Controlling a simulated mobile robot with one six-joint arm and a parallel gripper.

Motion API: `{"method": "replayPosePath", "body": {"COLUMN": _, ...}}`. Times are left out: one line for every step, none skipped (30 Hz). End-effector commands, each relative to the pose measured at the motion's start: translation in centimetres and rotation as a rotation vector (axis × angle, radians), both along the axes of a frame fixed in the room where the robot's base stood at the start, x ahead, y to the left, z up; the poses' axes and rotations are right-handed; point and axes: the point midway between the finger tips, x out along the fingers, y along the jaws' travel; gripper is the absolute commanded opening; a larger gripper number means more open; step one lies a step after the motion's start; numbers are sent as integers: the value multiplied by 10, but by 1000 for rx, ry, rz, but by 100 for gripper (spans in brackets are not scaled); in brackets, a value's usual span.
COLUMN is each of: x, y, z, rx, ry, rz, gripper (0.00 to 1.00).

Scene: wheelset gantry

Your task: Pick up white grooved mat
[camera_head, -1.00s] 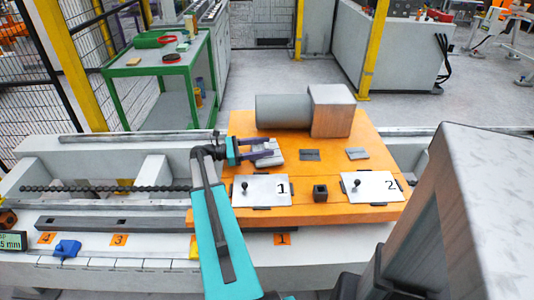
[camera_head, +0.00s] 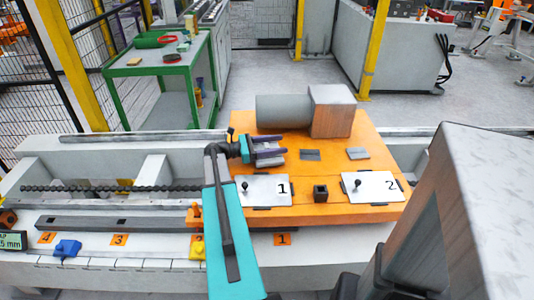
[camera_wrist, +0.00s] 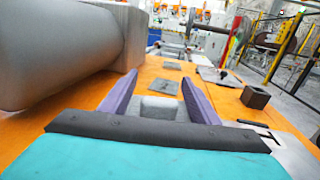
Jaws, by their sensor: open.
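The white grooved mat appears to be the pale block with a shallow groove (camera_wrist: 158,107). It lies on the orange platform (camera_wrist: 75,97) between the two purple fingers of my gripper (camera_wrist: 160,77). In the head view my gripper (camera_head: 284,145) is over the left part of the orange platform, beside the grey cylinder. The pale block (camera_head: 268,160) shows only partly there, behind and below the fingers. The fingers are open on either side of it. I cannot tell whether either one touches it.
A large grey cylinder (camera_head: 282,110) with a square block (camera_head: 331,110) lies close behind my gripper. Small grey plates (camera_head: 310,155) lie to its right. In front are numbered plates (camera_head: 270,195) and a dark square socket (camera_head: 320,193).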

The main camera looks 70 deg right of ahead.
Motion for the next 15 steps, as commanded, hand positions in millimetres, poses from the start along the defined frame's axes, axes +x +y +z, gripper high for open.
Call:
{"method": "replayPosePath", "body": {"x": 0, "y": 0, "z": 0, "rx": 0, "ry": 0, "rz": 0, "gripper": 56}}
{"method": "replayPosePath", "body": {"x": 0, "y": 0, "z": 0, "rx": 0, "ry": 0, "rz": 0, "gripper": 56}}
{"method": "replayPosePath", "body": {"x": 0, "y": 0, "z": 0, "rx": 0, "ry": 0, "rz": 0, "gripper": 56}}
{"method": "replayPosePath", "body": {"x": 0, "y": 0, "z": 0, "rx": 0, "ry": 0, "rz": 0, "gripper": 56}}
{"method": "replayPosePath", "body": {"x": 0, "y": 0, "z": 0, "rx": 0, "ry": 0, "rz": 0, "gripper": 56}}
{"method": "replayPosePath", "body": {"x": 0, "y": 0, "z": 0, "rx": 0, "ry": 0, "rz": 0, "gripper": 56}}
{"method": "replayPosePath", "body": {"x": 0, "y": 0, "z": 0, "rx": 0, "ry": 0, "rz": 0, "gripper": 56}}
{"method": "replayPosePath", "body": {"x": 0, "y": 0, "z": 0, "rx": 0, "ry": 0, "rz": 0, "gripper": 56}}
{"method": "replayPosePath", "body": {"x": 0, "y": 0, "z": 0, "rx": 0, "ry": 0, "rz": 0, "gripper": 56}}
{"method": "replayPosePath", "body": {"x": 0, "y": 0, "z": 0, "rx": 0, "ry": 0, "rz": -1, "gripper": 56}}
{"method": "replayPosePath", "body": {"x": 0, "y": 0, "z": 0, "rx": 0, "ry": 0, "rz": -1, "gripper": 56}}
{"method": "replayPosePath", "body": {"x": 0, "y": 0, "z": 0, "rx": 0, "ry": 0, "rz": -1, "gripper": 56}}
{"method": "replayPosePath", "body": {"x": 0, "y": 0, "z": 0, "rx": 0, "ry": 0, "rz": -1, "gripper": 56}}
{"method": "replayPosePath", "body": {"x": 0, "y": 0, "z": 0, "rx": 0, "ry": 0, "rz": -1, "gripper": 55}}
{"method": "replayPosePath", "body": {"x": 0, "y": 0, "z": 0, "rx": 0, "ry": 0, "rz": -1, "gripper": 48}}
